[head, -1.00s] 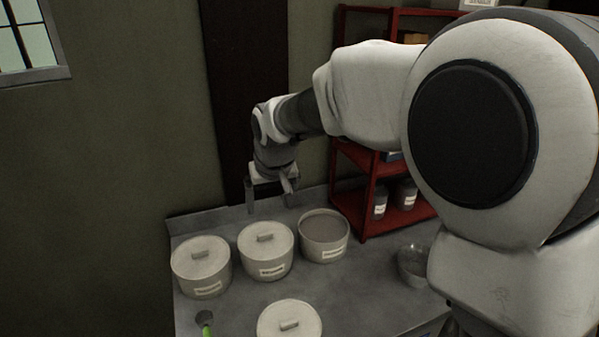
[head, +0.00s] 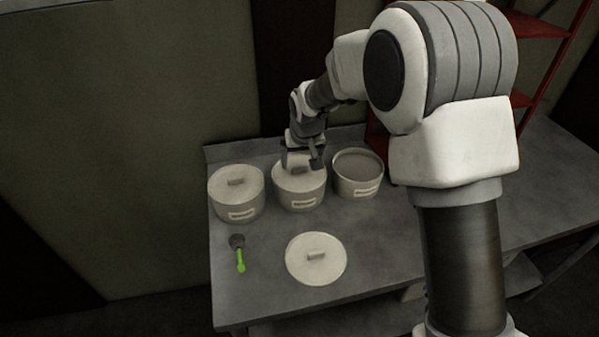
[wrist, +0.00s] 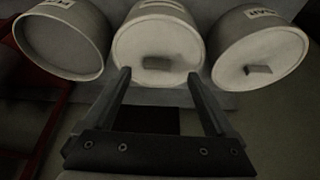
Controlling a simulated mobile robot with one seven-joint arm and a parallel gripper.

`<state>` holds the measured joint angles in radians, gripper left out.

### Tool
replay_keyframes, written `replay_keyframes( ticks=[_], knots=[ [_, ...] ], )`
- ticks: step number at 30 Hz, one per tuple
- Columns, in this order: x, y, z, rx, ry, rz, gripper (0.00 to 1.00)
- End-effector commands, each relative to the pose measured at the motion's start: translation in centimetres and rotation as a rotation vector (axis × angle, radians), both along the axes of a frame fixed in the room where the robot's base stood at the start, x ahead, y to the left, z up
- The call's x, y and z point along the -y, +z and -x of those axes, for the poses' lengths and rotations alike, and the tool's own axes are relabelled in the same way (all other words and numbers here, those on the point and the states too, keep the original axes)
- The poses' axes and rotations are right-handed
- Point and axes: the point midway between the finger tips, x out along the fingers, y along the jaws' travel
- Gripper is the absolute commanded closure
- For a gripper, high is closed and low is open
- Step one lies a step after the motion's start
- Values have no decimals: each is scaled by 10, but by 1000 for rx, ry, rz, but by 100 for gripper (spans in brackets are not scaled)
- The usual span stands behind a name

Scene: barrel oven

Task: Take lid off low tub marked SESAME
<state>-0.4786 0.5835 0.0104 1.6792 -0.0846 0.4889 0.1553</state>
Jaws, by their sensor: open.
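Three low pale tubs stand in a row at the back of the counter; their labels are too small to read for certain. The middle tub (head: 300,201) has its lid (head: 287,174) on, with a small block handle (wrist: 157,62). My gripper (head: 303,163) is over that lid. In the wrist view my gripper (wrist: 158,76) is open, its fingers either side of the handle and apart from it. The left tub (head: 236,207) is also lidded. The right tub (head: 358,183) is open, and a loose lid (head: 316,258) lies flat on the counter in front.
A green-handled tool (head: 240,258) lies on the counter (head: 262,296) left of the loose lid. A wall stands close behind the tubs. A red shelf (head: 536,30) is at the back right. The counter's front left is mostly clear.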

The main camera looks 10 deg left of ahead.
Motion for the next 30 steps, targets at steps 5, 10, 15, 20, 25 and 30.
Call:
replay_keyframes(
  ticks=[5,10,15,20,25,30],
  knots=[
    [-2,-9,-8,-2,0,1,10],
    [-6,-26,-22,-1,-1,0,10],
    [-8,-42,-28,-2,0,1,10],
    [-9,-45,-29,1,0,0,10],
    [-9,-45,-29,1,0,0,15],
    [-9,-45,-29,0,0,0,46]
  ],
)
